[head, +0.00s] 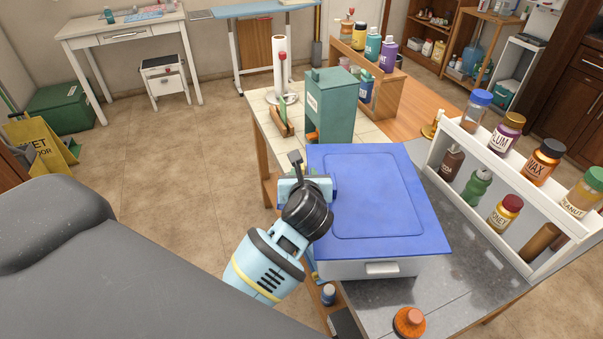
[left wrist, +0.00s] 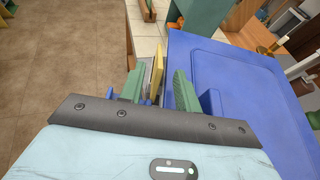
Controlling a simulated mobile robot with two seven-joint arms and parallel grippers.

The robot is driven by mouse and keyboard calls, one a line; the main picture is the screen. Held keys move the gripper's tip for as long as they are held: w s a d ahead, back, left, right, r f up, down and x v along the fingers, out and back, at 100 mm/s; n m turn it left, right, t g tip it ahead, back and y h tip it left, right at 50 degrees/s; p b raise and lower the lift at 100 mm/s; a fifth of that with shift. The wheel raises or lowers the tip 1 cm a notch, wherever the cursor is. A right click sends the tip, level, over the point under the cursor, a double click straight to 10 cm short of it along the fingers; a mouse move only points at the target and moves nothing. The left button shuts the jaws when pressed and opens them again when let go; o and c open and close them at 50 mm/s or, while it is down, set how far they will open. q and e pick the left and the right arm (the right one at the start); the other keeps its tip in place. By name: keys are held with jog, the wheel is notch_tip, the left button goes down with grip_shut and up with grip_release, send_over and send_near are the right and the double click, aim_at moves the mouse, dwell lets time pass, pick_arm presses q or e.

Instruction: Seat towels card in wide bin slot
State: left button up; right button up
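The wide bin is a white box (head: 345,270) with a blue lid (head: 375,195), standing at the edge of the counter. My left gripper (head: 297,168) is at the bin's left side, beside a small blue holder (head: 331,188). In the left wrist view its two green fingertips (left wrist: 158,88) stand apart on either side of a thin upright yellow card (left wrist: 157,72). Gaps show beside the card, so the fingers do not appear closed on it. Its writing and lower edge are hidden; I cannot tell whether it is in the slot. My right gripper is not in view.
A green canister (head: 330,105) and a paper towel roll (head: 280,65) stand behind the bin. A white rack (head: 455,207) of labelled bottles is on the right. An orange-capped jar (head: 409,321) stands at the counter's front. Open floor lies left.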

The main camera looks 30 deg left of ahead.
aim_at(303, 170)
pick_arm(q)
jog(key=shift+x, duration=1.65)
jog(key=shift+r, duration=0.1)
jog(key=shift+c, duration=0.2)
grip_shut()
